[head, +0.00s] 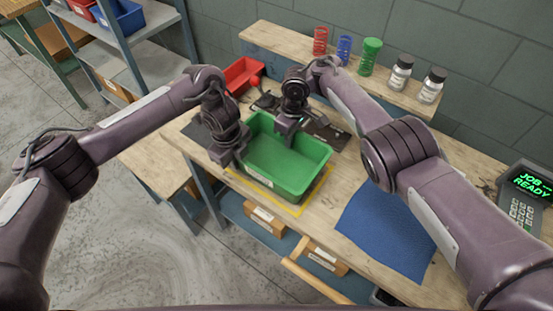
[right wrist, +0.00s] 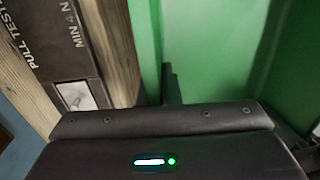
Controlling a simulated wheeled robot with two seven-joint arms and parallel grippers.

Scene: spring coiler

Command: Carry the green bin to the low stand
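The green bin (head: 287,165) is an open, empty tub over the workbench, above a yellow outlined square (head: 262,197). I cannot tell if it rests on the bench. My left gripper (head: 232,160) is at its left wall; the fingertips are partly hidden and their gap is unclear. My right gripper (head: 288,128) is at the far wall. In the right wrist view one dark finger (right wrist: 173,85) lies close against the green wall, near the middle; the gripper looks shut on the wall. A lower wooden-topped stand (head: 155,165) is left of the bench.
A red bin (head: 242,75) lies behind my left gripper. A blue mat (head: 388,230) is on the bench at right, with a JOB READY panel (head: 533,185) beyond. Coloured springs (head: 344,48) and bottles (head: 401,72) stand on the back shelf. Shelving (head: 120,40) stands at upper left.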

